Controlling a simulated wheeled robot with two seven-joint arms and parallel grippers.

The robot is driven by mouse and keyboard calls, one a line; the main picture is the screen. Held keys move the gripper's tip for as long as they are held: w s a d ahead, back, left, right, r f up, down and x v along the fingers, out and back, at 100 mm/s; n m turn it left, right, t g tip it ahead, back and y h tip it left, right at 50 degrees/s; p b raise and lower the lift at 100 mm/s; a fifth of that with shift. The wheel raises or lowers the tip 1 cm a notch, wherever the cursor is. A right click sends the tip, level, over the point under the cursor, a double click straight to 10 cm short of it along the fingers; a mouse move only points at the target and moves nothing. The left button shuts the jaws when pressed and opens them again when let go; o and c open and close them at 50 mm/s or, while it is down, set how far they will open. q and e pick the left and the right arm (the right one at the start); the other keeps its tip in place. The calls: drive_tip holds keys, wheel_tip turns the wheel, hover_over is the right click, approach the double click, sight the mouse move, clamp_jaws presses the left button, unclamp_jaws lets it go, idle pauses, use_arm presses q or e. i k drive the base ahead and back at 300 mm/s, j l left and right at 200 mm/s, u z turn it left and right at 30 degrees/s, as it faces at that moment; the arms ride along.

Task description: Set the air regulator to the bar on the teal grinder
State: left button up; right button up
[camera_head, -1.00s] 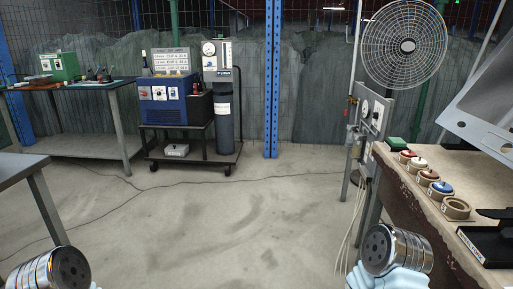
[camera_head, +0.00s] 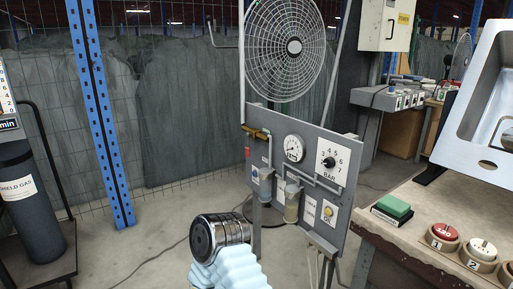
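The air regulator is on a grey upright panel (camera_head: 270,128) right of centre. A round dial marked BAR (camera_head: 329,162), with numbers around a small black knob, sits at its upper right; I cannot tell the exact setting. A white pressure gauge (camera_head: 294,148) is left of it, its reading too small to tell. A clear bowl (camera_head: 292,202) hangs below. I cannot make out a teal grinder with a bar figure. A chrome joint and pale blue sleeve of my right arm show low, left of the panel. Neither gripper's fingers are in view.
A fan (camera_head: 292,47) stands behind the panel.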

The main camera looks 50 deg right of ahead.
sight(329, 162)
drive_tip(key=i+z, duration=0.25)
drive_tip(key=z, duration=0.15)
drive_tip(key=i+j+z, duration=0.1)
drive_tip(key=i+z, duration=0.25)
drive_tip(key=i+j+z, duration=0.1)
drive_tip(key=z, duration=0.3)
drive_tip(key=i+j+z, duration=0.2)
drive_tip(key=z, duration=0.2)
drive_tip(key=j, duration=0.1)
